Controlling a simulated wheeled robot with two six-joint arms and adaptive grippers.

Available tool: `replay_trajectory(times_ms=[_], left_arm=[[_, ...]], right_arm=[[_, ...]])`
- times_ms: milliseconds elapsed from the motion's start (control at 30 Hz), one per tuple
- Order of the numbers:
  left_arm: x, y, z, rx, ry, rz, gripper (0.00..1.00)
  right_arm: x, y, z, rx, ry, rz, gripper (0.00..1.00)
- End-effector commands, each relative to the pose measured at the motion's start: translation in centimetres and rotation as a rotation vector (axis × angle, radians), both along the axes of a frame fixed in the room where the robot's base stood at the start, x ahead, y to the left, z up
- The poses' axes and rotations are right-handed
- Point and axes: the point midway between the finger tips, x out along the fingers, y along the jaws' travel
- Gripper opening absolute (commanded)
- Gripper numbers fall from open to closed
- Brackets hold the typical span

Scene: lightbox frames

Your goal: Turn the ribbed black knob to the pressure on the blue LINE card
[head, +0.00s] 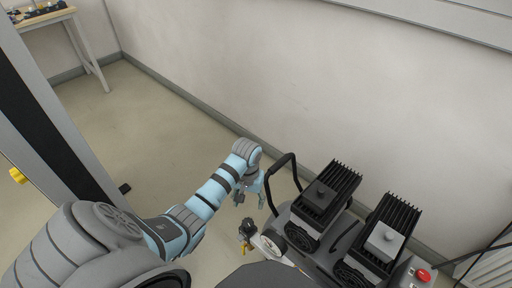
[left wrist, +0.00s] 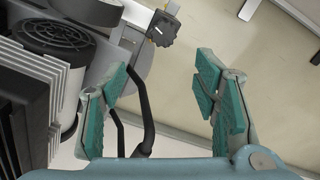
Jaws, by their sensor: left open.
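The small black knob (head: 248,226) sits on a fitting at the near left end of a compressor (head: 335,240). A blue LINE card does not show, and no pressure can be read. My right gripper is out of view.
A black loop handle (head: 286,178) rises right beside my left gripper. Finned black blocks (head: 333,190) stand on the compressor, with a red button (head: 423,275) at its right. A wall (head: 300,85) runs behind. Open floor (head: 150,140) lies left; a table (head: 48,18) stands far left.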

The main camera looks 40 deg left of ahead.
Motion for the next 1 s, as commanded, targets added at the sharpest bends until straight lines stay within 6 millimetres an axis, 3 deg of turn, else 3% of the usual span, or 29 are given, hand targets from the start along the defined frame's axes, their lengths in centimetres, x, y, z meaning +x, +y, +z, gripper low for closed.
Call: replay_trajectory(times_ms=[400,500,633,867,1000], left_arm=[[-0.6,0.4,-11.5,0.0,0.003,0.009,0.55],[-0.5,0.3,-13.5,0.0,0.003,0.007,0.55],[-0.5,0.3,-14.6,0.001,0.001,0.006,0.55],[-0.4,0.3,-14.6,0.001,-0.001,0.005,0.55],[-0.4,0.2,-14.6,0.001,0.0,0.004,0.38]], right_arm=[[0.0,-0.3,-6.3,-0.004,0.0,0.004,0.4],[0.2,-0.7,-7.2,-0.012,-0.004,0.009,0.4],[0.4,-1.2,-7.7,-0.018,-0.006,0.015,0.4],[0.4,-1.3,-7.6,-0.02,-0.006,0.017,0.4],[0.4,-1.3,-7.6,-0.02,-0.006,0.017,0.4]])
